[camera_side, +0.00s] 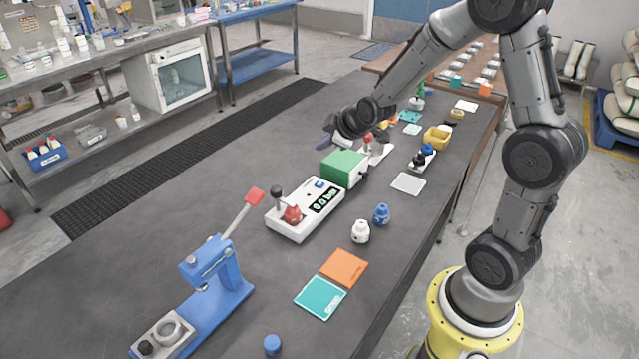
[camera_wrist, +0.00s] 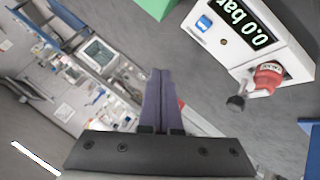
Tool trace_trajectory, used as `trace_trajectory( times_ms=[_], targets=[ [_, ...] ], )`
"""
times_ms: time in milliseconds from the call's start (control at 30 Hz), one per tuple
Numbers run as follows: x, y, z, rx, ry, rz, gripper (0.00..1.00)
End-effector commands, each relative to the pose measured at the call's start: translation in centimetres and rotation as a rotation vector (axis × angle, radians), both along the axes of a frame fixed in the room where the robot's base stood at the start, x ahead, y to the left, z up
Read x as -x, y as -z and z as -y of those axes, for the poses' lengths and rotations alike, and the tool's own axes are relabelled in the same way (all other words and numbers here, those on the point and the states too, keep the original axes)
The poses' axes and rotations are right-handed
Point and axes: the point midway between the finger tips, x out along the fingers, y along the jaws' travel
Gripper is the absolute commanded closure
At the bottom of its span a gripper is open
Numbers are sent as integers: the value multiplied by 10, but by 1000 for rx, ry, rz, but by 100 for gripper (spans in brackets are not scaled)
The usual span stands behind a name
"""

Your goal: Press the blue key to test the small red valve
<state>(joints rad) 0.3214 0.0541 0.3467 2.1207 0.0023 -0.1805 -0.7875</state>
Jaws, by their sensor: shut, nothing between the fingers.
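The white tester (camera_side: 309,212) stands on the dark table with a display reading "0.0 bar". Its blue key (camera_side: 319,184) sits beside the display; the key also shows in the wrist view (camera_wrist: 204,23). A small red valve (camera_side: 292,214) sits in the tester's near end, next to a dark-knobbed post; the valve shows at the right in the wrist view (camera_wrist: 268,76). My gripper (camera_side: 325,144) is shut and empty, with purple fingers. It is above the table beyond the tester and the green block (camera_side: 344,167), apart from the blue key. Nothing hides the key.
A blue lever press (camera_side: 218,280) with a red handle stands at the front left. A white valve (camera_side: 360,231) and a blue valve (camera_side: 381,213) stand right of the tester. An orange pad (camera_side: 344,267) and a teal pad (camera_side: 320,298) lie in front. The table left of the tester is clear.

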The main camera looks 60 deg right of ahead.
Motion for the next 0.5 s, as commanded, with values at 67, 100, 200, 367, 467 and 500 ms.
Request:
trace_trajectory(
  times_ms=[67,100,200,367,467,500],
  targets=[
    [0,4,0,-1,0,-3,100],
    [0,7,0,-1,0,-3,100],
    [1,16,0,-1,0,-4,100],
    [1,38,-1,-2,-1,-6,100],
    [1,52,-1,-2,0,-5,100],
    [1,57,-1,-2,-1,-6,100]
  ],
)
